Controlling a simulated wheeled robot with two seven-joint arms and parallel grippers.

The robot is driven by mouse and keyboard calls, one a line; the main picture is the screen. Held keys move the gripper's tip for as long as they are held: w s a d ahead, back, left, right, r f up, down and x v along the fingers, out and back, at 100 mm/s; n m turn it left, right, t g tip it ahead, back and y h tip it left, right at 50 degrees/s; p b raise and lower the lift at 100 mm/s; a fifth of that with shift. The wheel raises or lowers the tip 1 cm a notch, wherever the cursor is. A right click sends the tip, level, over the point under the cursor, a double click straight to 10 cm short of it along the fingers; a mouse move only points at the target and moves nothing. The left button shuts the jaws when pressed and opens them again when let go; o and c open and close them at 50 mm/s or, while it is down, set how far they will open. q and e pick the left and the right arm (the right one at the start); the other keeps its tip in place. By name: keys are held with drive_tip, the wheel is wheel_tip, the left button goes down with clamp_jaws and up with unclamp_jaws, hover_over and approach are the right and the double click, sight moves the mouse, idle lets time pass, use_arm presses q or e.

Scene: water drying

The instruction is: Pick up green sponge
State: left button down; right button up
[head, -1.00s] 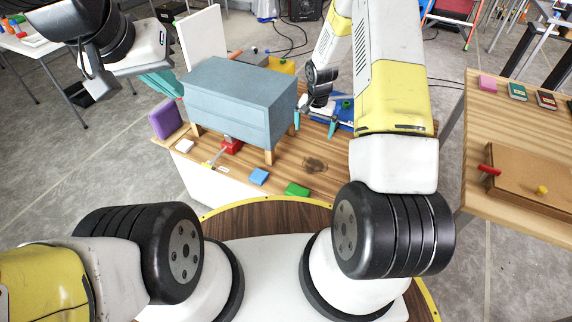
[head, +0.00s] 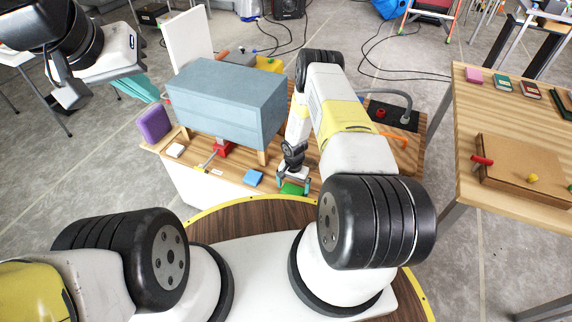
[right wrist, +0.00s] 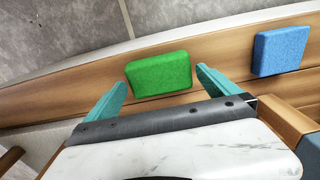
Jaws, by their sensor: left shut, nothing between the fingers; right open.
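The green sponge (head: 291,189) lies flat near the front edge of the wooden table, partly covered by my right gripper in the head view. In the right wrist view the green sponge (right wrist: 158,73) sits ahead of and between the two teal fingertips. My right gripper (right wrist: 161,79) is open and empty, one finger on each side of the sponge's near end; contact is not clear. In the head view my right gripper (head: 292,184) is low over the table. My left gripper (head: 138,88) is shut and empty, raised at the upper left.
A blue sponge (head: 253,178) lies left of the green one and also shows in the right wrist view (right wrist: 282,50). A blue-grey cabinet on wooden legs (head: 228,105) stands behind. A red-headed tool (head: 221,148) and a white block (head: 175,150) lie further left.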

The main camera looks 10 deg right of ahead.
wheel_tip(320, 180, down, 2)
drive_tip(key=shift+f, duration=0.25)
drive_tip(key=c, duration=1.1)
drive_tip(key=shift+o, duration=0.2)
drive_tip(key=shift+r, duration=0.85)
drive_tip(key=shift+s+r, duration=0.15)
drive_tip(key=shift+r, duration=0.4)
drive_tip(key=shift+s+r, duration=0.15)
drive_tip(key=shift+r, duration=0.35)
drive_tip(key=s+a+r, duration=0.1)
drive_tip(key=s, duration=1.4)
drive_tip(key=shift+s+r, duration=0.15)
drive_tip(key=shift+s, duration=0.05)
